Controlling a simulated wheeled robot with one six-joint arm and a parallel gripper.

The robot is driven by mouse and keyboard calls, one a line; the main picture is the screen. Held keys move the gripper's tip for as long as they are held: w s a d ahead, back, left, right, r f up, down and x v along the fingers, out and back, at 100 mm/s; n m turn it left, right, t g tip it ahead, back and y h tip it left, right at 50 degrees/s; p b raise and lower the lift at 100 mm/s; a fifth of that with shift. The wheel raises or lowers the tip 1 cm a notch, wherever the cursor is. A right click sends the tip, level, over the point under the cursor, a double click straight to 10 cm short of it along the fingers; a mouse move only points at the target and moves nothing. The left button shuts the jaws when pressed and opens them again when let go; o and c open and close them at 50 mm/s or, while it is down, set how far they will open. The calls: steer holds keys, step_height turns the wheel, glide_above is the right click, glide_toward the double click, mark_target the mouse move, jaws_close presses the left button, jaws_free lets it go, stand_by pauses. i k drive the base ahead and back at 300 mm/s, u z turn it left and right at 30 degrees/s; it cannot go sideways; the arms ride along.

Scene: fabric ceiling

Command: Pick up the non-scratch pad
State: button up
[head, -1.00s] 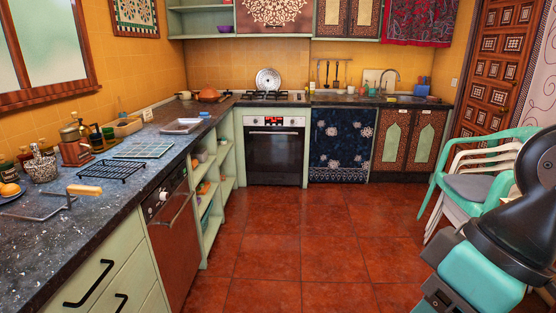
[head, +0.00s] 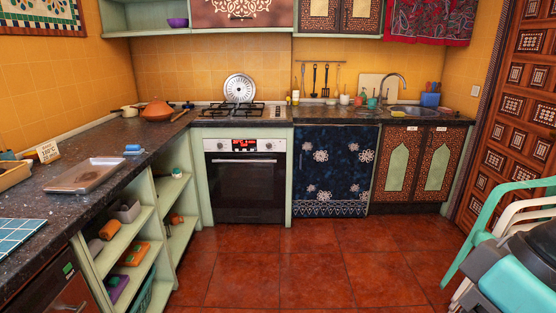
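I cannot tell for sure which object is the non-scratch pad. Small pad-like items lie on the open green shelves at left: an orange one (head: 134,253), a purple one (head: 118,287) and a brown rounded one (head: 95,247). A small blue item (head: 133,149) lies on the dark counter above them. All are too small to identify. Black and teal parts of my arm show at the lower right; my gripper is not in view.
The dark counter (head: 60,186) runs along the left, with a metal tray (head: 86,176) on it. An oven (head: 245,178) and a sink (head: 411,108) stand at the back. Stacked chairs (head: 500,225) are at right. The red tiled floor (head: 300,265) between is clear.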

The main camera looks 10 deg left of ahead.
mark_target(131, 149)
steer(key=u, duration=0.15)
steer(key=i, duration=2.1)
steer(key=u, duration=1)
steer(key=i, duration=1.7)
steer(key=u, duration=1.2)
steer(key=i, duration=0.6)
steer(key=u, duration=0.15)
